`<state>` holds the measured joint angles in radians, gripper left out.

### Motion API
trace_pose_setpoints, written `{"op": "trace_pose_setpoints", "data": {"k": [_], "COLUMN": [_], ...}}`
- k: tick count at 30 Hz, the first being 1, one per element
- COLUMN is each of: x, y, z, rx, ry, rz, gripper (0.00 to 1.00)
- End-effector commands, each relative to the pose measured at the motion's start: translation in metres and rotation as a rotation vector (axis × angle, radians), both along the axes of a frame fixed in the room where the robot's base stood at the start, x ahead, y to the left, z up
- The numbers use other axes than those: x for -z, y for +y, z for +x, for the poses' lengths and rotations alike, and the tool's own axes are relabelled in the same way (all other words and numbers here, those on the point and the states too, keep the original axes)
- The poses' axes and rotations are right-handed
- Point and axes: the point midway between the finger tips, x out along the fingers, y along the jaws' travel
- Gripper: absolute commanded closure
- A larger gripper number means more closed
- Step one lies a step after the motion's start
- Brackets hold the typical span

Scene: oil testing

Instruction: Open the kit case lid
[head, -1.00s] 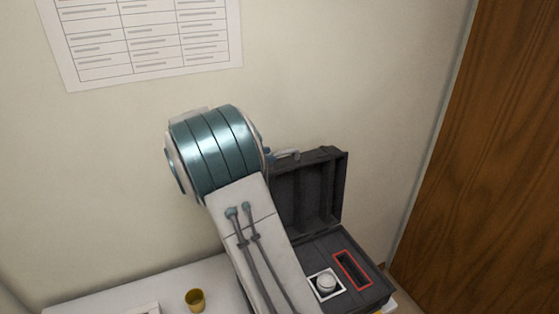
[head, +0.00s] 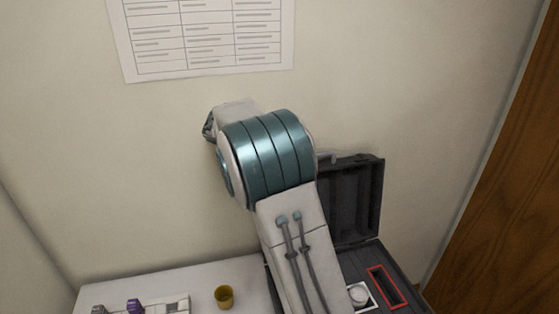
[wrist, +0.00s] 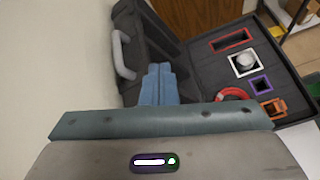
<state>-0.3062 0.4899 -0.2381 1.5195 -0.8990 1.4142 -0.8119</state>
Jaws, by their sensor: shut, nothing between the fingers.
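The dark grey kit case stands open at the right of the head view, its lid (head: 358,202) upright near the wall. The lid's light grey handle (wrist: 123,55) shows in the wrist view. The case base (wrist: 222,74) holds a red-framed slot, a white-framed round part, and purple and orange frames. My gripper (wrist: 158,84) shows blue fingers closed together, empty, in front of the lid's lower part. Whether they touch the lid I cannot tell. In the head view my arm hides the gripper and part of the case.
A yellow cup (head: 224,297) stands on the white table (head: 190,272) left of my arm. A rack (head: 140,306) with small coloured items is farther left. The wall is close behind. A brown wooden door (head: 500,220) is at the right.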

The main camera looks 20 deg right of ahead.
Motion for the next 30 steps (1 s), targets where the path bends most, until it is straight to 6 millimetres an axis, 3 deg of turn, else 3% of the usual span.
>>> {"op": "trace_pose_setpoints", "data": {"k": [8, 18, 25, 30], "x": [0.003, -0.028, -0.043, -0.029], "y": [-0.001, 0.016, 0.022, 0.022], "z": [0.009, 0.041, 0.052, 0.054], "rx": [0.418, 0.918, 1.058, 1.068], "ry": [-0.360, -0.688, -0.754, -0.753], "rz": [0.385, 0.803, 0.916, 0.922], "gripper": [1.00, 1.00, 1.00, 1.00]}}
